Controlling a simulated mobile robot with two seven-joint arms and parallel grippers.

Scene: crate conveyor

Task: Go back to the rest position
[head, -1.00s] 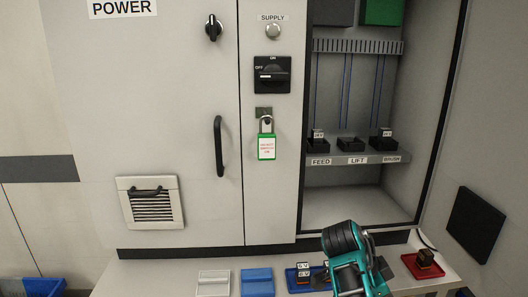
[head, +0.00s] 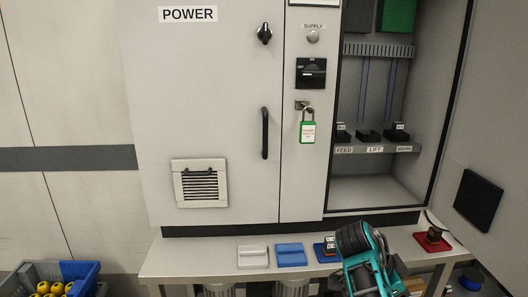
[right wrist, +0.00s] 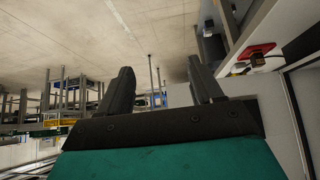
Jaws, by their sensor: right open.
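My right arm (head: 362,258) shows in teal and black at the bottom of the head view, in front of the bench. My right gripper (right wrist: 161,80) shows in the right wrist view with its two dark fingers wide apart and nothing between them. Its fingers cannot be made out in the head view. My left gripper is in neither view.
A grey cabinet (head: 220,110) with an open right bay stands behind a bench (head: 215,262). A green padlock (head: 308,131) hangs below its switch. White (head: 253,256), blue (head: 291,254) and red (head: 425,241) trays lie on the bench.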

